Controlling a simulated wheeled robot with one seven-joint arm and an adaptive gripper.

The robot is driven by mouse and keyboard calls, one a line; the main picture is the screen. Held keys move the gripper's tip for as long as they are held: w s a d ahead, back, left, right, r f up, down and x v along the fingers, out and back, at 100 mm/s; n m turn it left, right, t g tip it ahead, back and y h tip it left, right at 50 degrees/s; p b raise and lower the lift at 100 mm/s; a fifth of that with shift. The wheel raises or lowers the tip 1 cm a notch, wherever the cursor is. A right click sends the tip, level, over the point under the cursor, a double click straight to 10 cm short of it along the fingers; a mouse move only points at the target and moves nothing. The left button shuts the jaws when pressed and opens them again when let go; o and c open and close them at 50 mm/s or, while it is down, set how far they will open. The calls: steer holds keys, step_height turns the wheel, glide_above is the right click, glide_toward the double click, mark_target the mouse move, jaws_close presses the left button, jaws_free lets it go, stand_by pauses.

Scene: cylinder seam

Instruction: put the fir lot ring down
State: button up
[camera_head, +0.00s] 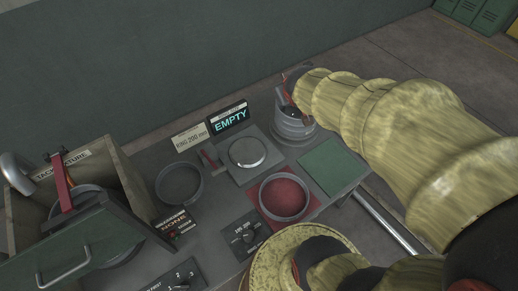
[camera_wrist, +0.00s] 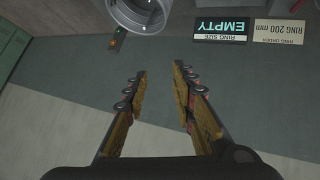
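My gripper (camera_wrist: 166,78) is open in the wrist view, with nothing between its two fingers. In the head view the gripper (camera_head: 288,88) is at the back right of the bench, by a grey ring-shaped stack (camera_head: 294,131) and partly hidden by the arm. The stack also shows at the top of the wrist view (camera_wrist: 146,14), apart from the fingers. A grey ring (camera_head: 179,184) lies at the left of the bench. Another grey ring (camera_head: 284,197) lies around a red surface at the front right. I cannot tell which ring is the fir lot one.
A round metal plate (camera_head: 248,153) sits mid-bench, with a red-handled part beside it. A display (camera_head: 229,120) reads EMPTY; a card (camera_head: 190,137) reads RING 200 mm. A green mat (camera_head: 332,166) is bare. A fixture with a green lid (camera_head: 87,251) fills the left.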

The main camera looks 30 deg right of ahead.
steer(key=s+a+r+g+y, duration=0.1)
steer(key=s+a+y, duration=0.1)
steer(key=s+a, duration=0.6)
steer(key=s+a+r+g+y, duration=0.1)
steer(key=s+a+r+y, duration=0.1)
steer(key=s+a, duration=0.7)
steer(key=shift+a+r+n+g, duration=0.3)
steer(key=shift+a+n, duration=0.1)
steer(key=shift+a, duration=0.75)
steer(key=shift+s+f, duration=0.1)
